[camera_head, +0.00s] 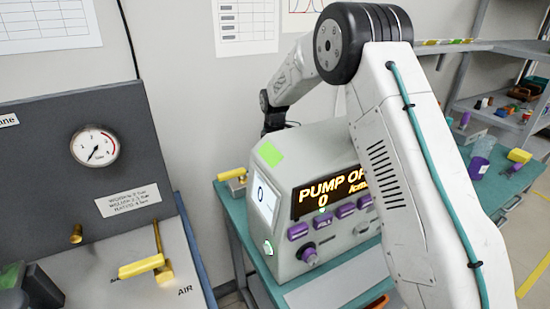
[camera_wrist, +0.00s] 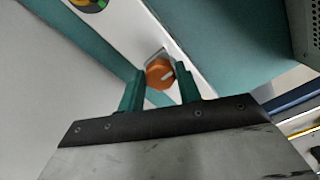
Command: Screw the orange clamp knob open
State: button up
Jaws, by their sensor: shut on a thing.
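The orange clamp knob (camera_wrist: 159,73) shows in the wrist view, with a light mark on its face. It sits by a pale bracket on a white strip along a teal edge. My gripper (camera_wrist: 162,80) has its two green fingers on either side of the knob and is shut on it. In the head view my arm reaches behind the pump unit, and the knob and my fingertips are hidden there.
The pump unit (camera_head: 318,240) with a lit display stands on a teal table (camera_head: 237,212), close to my arm. A grey panel with a pressure gauge (camera_head: 95,146) and a yellow-handled valve (camera_head: 141,266) is at the left. Shelves (camera_head: 490,112) stand at the right.

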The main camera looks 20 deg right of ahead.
jog(key=shift+w+r, duration=0.15)
jog(key=o, duration=1)
jog(key=shift+r, duration=3.8)
